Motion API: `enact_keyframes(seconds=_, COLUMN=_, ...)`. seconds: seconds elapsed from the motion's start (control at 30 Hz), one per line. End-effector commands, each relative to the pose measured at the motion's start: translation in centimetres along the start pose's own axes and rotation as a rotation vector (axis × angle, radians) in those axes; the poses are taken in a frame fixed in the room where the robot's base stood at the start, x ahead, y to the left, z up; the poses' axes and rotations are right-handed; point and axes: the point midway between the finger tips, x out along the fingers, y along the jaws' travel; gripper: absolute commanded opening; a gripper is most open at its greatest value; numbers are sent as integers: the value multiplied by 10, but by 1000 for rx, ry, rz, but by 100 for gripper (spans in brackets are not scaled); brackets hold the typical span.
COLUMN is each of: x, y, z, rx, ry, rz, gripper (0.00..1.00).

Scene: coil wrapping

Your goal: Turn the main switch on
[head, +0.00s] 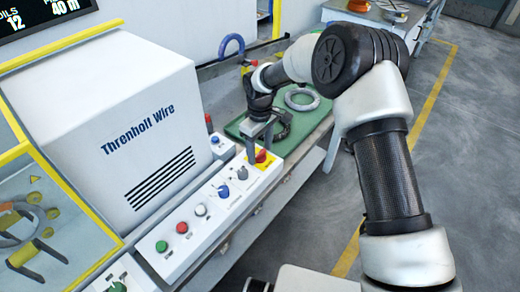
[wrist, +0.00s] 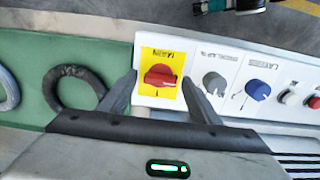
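The main switch is a red rotary knob on a yellow plate (wrist: 160,76) at the end of the white control panel. Its label appears upside down in the wrist view. It also shows in the head view (head: 261,156), partly behind my gripper (head: 260,143). My gripper is open, pointing down, with one finger on each side of the switch in the wrist view. I see a gap between each finger and the knob, so neither seems to touch it. The knob's handle lies roughly crosswise between the fingers in the wrist view.
The panel also carries a grey knob (wrist: 215,83), a blue knob (wrist: 257,90), a white button (head: 200,210), a red button (head: 182,227) and a green button (head: 161,246). A dark ring (wrist: 76,88) lies on the green mat (wrist: 98,48). The white Threnholt Wire machine (head: 120,110) stands behind the panel.

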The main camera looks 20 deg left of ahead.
Motion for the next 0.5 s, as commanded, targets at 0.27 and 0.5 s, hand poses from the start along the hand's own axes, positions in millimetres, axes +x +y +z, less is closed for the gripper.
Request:
enact_keyframes(seconds=0.27, x=0, y=0, z=0, rx=0, ry=0, rz=0, gripper=18)
enact_keyframes(seconds=0.5, x=0, y=0, z=0, rx=33, ry=0, rz=0, gripper=18)
